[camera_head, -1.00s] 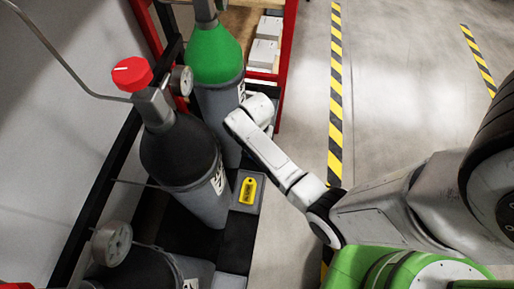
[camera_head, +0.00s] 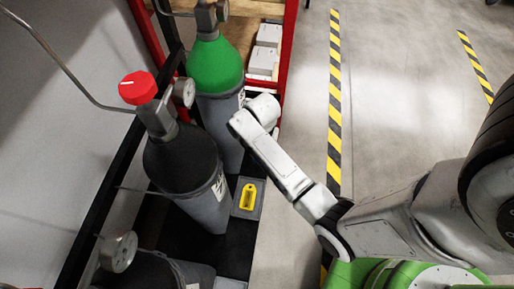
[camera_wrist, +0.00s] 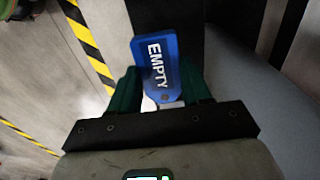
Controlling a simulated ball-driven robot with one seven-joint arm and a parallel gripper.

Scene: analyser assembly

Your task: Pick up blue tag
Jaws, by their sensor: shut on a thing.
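The blue tag (camera_wrist: 153,58), marked "EMPTY", shows in the wrist view between the green fingers of my gripper (camera_wrist: 160,85). My gripper is shut on the lower end of the tag, and the rest stands out beyond the fingers. In the head view my arm reaches toward the green-topped cylinder (camera_head: 215,66). My gripper and the blue tag cannot be made out there.
A dark cylinder with a red cap (camera_head: 138,87) stands left of my arm. A yellow tag (camera_head: 248,196) lies on a grey ledge beside it. A red-framed shelf (camera_head: 289,40) is behind. Open floor with striped tape (camera_head: 335,90) lies to the right.

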